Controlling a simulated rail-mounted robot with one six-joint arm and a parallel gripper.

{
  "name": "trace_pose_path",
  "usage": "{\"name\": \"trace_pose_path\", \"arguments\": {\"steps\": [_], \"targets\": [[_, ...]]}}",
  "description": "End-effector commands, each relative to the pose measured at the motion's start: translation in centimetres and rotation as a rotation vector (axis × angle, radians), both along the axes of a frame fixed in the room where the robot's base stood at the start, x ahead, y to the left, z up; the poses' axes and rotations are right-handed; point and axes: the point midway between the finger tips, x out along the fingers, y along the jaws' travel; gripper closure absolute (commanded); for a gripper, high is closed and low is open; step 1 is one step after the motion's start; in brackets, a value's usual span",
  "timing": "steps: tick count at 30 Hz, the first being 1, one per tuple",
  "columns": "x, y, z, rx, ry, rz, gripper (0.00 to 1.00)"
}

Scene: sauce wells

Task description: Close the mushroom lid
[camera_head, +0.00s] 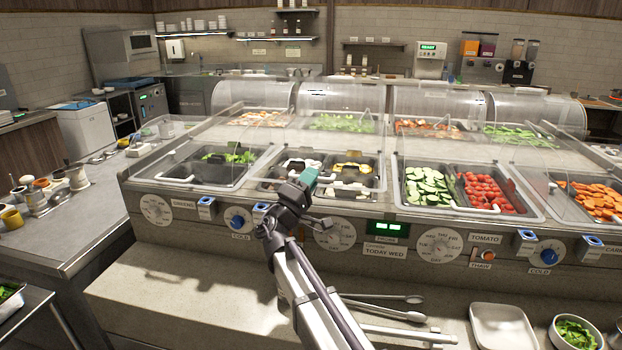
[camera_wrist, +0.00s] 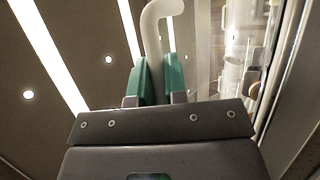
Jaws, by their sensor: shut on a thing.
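My gripper (camera_head: 309,178) is at the front of the middle well of the counter, in front of the pale mushroom pieces (camera_head: 296,164). In the wrist view its teal fingers (camera_wrist: 159,80) are shut on a pale curved handle (camera_wrist: 153,38) that bends over at the top. A clear panel (camera_wrist: 236,45) stands to the right of it there. The handle looks like one of the lid handles, but the lid is see-through and its exact angle is hard to tell. My gripper hides part of the well's front.
Cucumber slices (camera_head: 428,186) and tomatoes (camera_head: 484,190) lie in wells to the right, greens (camera_head: 231,155) in the well to the left. Dials and labels line the counter front. Tongs (camera_head: 395,314), a white tray (camera_head: 503,328) and a bowl of greens (camera_head: 576,334) are on the lower ledge.

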Motion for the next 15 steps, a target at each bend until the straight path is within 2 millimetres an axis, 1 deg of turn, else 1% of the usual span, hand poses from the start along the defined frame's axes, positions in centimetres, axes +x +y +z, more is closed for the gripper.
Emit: {"name": "trace_pose_path", "arguments": {"steps": [3, 4, 7, 15], "targets": [[0.00, 0.07, 0.04, -0.002, 0.000, 0.000, 1.00], [0.00, 0.06, 0.04, -0.002, 0.000, 0.000, 0.85], [0.00, 0.05, 0.04, -0.002, 0.000, 0.000, 0.76], [-0.22, 0.18, -0.25, -0.001, -0.001, 0.001, 0.76]]}}
